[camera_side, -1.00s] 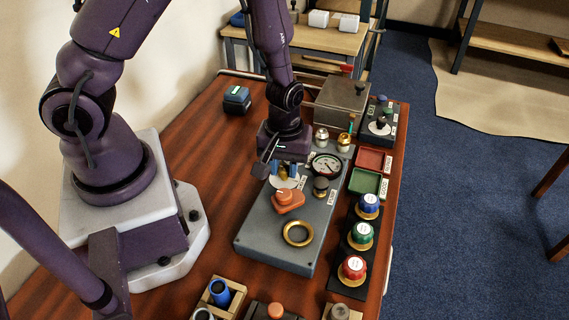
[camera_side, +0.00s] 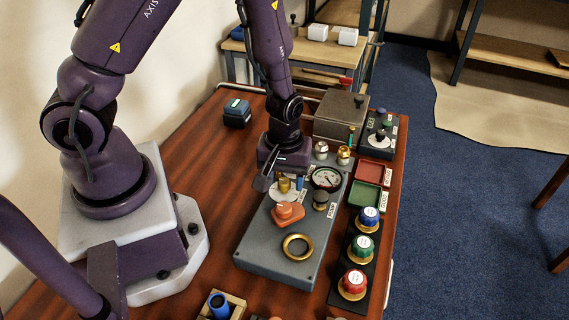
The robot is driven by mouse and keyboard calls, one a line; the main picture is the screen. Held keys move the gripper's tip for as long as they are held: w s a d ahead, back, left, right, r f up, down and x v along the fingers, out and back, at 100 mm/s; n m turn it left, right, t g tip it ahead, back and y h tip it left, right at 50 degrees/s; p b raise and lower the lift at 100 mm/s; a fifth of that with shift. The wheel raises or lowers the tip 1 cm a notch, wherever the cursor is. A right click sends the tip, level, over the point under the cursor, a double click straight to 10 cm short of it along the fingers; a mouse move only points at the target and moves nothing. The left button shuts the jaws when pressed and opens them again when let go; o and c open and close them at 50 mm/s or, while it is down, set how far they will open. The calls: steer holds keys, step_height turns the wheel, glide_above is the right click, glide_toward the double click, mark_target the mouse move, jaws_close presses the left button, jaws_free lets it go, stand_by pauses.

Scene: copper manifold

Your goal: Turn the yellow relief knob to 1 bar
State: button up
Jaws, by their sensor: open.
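The yellow relief knob (camera_side: 284,186) is a small brass-yellow knob on a white dial disc (camera_side: 281,197), at the upper left of the grey panel (camera_side: 262,247). My gripper (camera_side: 286,180) is right over it, pointing down, with its jaws open. A blue finger pad shows just right of the knob; the other finger is hard to make out. I cannot tell whether a finger touches the knob. The dial marks are too small to read. A round white pressure gauge (camera_side: 326,178) sits right of the gripper.
A dark knob (camera_side: 320,200) and two brass fittings (camera_side: 343,155) are near my gripper. Blue, green and red knobs (camera_side: 353,284) line the right.

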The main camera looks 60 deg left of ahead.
step_height(320, 180, up, 13)
stand_by(0.4)
steer(key=shift+f, duration=0.15)
step_height(320, 180, up, 12)
steer(key=m+t+h, duration=0.1)
steer(key=m+t, duration=0.2)
steer(key=m, duration=0.8)
glide_above(282, 182)
steer(key=s+d, duration=0.1)
steer(key=s, duration=0.6)
steer(key=r+t, duration=0.1)
steer(key=s+a+r, duration=0.1)
steer(key=r, duration=0.1)
steer(key=r+t+y, duration=0.1)
steer(key=shift+s+a+r+t, duration=0.3)
steer(key=shift+s+a+r, duration=0.05)
steer(key=shift+s+a, duration=0.05)
